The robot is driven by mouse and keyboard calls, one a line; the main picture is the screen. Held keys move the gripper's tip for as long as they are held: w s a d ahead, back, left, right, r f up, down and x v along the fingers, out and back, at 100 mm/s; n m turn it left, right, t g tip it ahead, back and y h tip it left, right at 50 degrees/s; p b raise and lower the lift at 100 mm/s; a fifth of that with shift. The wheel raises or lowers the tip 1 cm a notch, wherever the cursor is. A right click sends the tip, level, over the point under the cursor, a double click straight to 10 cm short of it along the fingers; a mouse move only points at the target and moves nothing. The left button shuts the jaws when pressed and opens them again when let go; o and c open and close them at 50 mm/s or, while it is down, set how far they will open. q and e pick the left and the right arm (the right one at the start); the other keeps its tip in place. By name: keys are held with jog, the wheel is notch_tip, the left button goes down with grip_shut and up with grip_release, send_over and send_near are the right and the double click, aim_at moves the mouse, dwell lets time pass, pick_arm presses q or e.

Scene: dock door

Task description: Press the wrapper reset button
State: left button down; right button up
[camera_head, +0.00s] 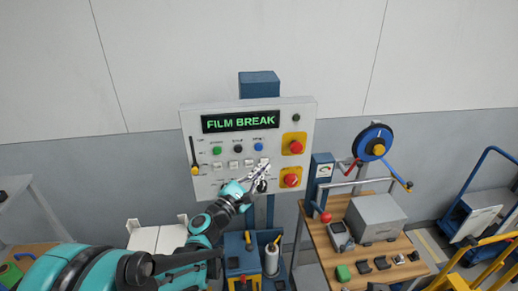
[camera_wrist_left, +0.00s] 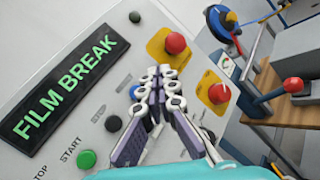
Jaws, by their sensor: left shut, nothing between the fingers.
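The control panel (camera_head: 226,178) is a pale box with a lit display (camera_head: 240,121) reading FILM BREAK. Below the display sit a green button (camera_head: 217,151), a black button (camera_head: 238,149) and a blue button (camera_head: 259,147). Their small labels are hard to read in the head view. My left gripper (camera_head: 264,168) is shut and empty in front of the panel, below the blue button. In the left wrist view the fingers (camera_wrist_left: 166,78) partly cover the blue button (camera_wrist_left: 136,92); I cannot tell whether they touch the panel. My right gripper is not in view.
Two red mushroom buttons (camera_head: 296,147) (camera_head: 291,180) sit on yellow plates at the panel's right. A yellow-handled lever (camera_head: 195,170) is at its left edge. A wooden bench (camera_head: 325,245) with a grey box (camera_head: 376,217) stands at right.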

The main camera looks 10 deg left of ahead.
pick_arm(q)
send_near(266, 144)
jog(key=w+d, duration=0.2)
jog(key=d, duration=0.1)
jog(key=shift+w+a+r, duration=0.1)
jog(key=shift+w+r, duration=0.05)
jog(key=shift+w, duration=0.3)
jog(key=shift+w, duration=0.1)
dwell(1.0)
jog(key=shift+w+a+b, duration=0.15)
jog(key=shift+w+b, duration=0.15)
jog(key=shift+w+a, duration=0.15)
jog(key=shift+w, duration=0.3)
dwell(0.7)
dwell(0.3)
jog(key=shift+s+d, duration=0.15)
jog(key=shift+s, duration=0.3)
jog(key=shift+s+d, duration=0.2)
jog(key=shift+s, duration=0.25)
